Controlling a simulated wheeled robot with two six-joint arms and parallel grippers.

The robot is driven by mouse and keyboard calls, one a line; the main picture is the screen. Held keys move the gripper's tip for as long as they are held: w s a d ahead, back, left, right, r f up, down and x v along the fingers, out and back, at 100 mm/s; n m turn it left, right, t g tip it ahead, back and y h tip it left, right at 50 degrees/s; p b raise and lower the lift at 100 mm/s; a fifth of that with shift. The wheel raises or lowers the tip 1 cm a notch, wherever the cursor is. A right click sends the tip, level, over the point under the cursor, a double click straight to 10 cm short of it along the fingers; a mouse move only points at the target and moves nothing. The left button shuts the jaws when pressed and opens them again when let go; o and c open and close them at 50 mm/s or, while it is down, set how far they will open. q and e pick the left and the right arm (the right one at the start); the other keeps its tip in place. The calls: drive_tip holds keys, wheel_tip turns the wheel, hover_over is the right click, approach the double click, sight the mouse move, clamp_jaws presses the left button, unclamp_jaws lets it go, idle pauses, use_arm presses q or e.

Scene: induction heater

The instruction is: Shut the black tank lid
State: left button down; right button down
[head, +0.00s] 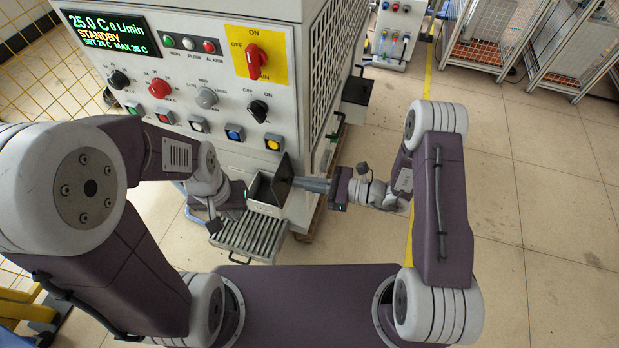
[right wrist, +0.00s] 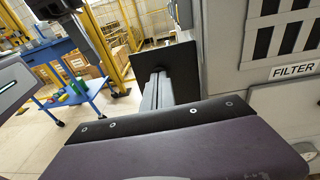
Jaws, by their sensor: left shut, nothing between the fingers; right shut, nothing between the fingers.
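The black tank lid (head: 284,176) stands raised at the right side of the small tank (head: 264,209) on the machine's front. In the right wrist view the lid is a dark upright plate (right wrist: 181,62) ahead of my fingers. My right gripper (head: 298,183) is shut and empty, its fingertips at the lid's right face; the fingers also show in the right wrist view (right wrist: 158,82). I cannot tell whether they touch the lid. My left gripper (head: 240,195) is shut and empty, just left of the tank; its fingertips are hard to make out.
The machine's control panel (head: 185,90) with knobs and buttons rises behind the tank. A ribbed metal tray (head: 248,240) lies below the tank. A FILTER label (right wrist: 293,71) marks the machine's side. Open floor (head: 540,220) lies to the right.

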sight(280, 173)
drive_tip(key=a+h+p, duration=0.1)
drive_tip(key=p, duration=0.1)
drive_tip(key=w+a+r+g+h+p, duration=0.1)
drive_tip(key=a+h+p, duration=0.1)
drive_tip(key=p, duration=0.1)
drive_tip(key=a+r+h+p, duration=0.1)
drive_tip(key=a+h+p, duration=0.1)
drive_tip(key=shift+w+p, duration=0.25)
drive_tip(key=shift+p, duration=0.1)
drive_tip(key=shift+w+a+f+g+h, duration=0.15)
drive_tip(key=shift+w+a+g+h, duration=0.1)
drive_tip(key=shift+a+h, duration=0.2)
drive_tip(key=shift+w+a+f+g+h, duration=0.1)
drive_tip(key=shift+a+g+h, duration=0.15)
drive_tip(key=shift+a+h, duration=0.15)
drive_tip(key=shift+w+a+f, duration=0.15)
drive_tip(key=shift+a+f, duration=0.1)
drive_tip(key=shift+a, duration=0.25)
drive_tip(key=p+v, duration=0.1)
drive_tip(key=v, duration=0.8)
drive_tip(key=shift+r+p, duration=0.15)
drive_tip(key=shift+p, duration=0.15)
